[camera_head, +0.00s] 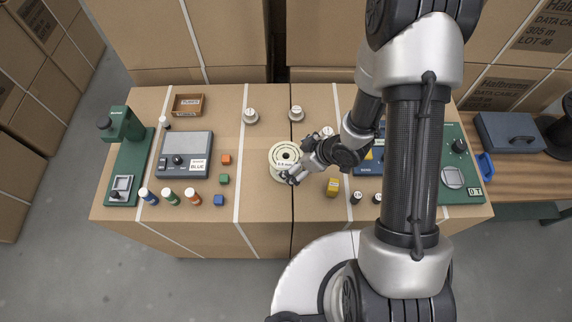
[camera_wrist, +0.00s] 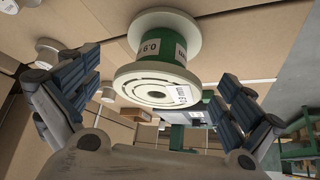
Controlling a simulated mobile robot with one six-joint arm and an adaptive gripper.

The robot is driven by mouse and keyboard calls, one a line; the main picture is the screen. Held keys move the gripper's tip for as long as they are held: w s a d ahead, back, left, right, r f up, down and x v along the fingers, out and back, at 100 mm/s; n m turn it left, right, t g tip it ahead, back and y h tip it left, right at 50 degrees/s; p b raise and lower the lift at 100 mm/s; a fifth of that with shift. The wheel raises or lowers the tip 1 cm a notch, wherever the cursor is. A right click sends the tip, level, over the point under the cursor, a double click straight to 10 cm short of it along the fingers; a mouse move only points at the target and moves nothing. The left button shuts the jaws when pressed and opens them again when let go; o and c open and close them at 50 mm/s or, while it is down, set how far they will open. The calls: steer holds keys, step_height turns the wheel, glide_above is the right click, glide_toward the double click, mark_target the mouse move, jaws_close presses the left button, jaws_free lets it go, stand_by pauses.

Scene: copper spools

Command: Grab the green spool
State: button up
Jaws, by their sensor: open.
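The large spool (camera_head: 281,158) stands on the cardboard-box surface near the centre, its pale flange with a black centre hole facing up in the head view. In the wrist view the spool (camera_wrist: 160,77) shows cream flanges, a green winding between them and white labels. My gripper (camera_head: 297,174) is at the spool's lower right side in the head view. In the wrist view my gripper (camera_wrist: 157,85) is open, one finger on each side of the spool. Gaps show between the fingers and the spool, and nothing is gripped.
Small orange (camera_head: 226,159), green (camera_head: 224,179) and blue (camera_head: 219,200) cubes lie left of the spool. A yellow weight-like block (camera_head: 332,187) is to its right. White-topped pieces (camera_head: 251,116) stand behind.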

steer(key=b+x, duration=0.2)
steer(key=x, duration=0.4)
steer(key=shift+a+f+b, duration=0.15)
steer(key=shift+f+b, duration=0.2)
steer(key=shift+f, duration=0.05)
steer(key=shift+r, duration=0.1)
steer(key=shift+c, duration=0.5)
steer(key=c, duration=1.1)
steer(key=shift+r, duration=0.15)
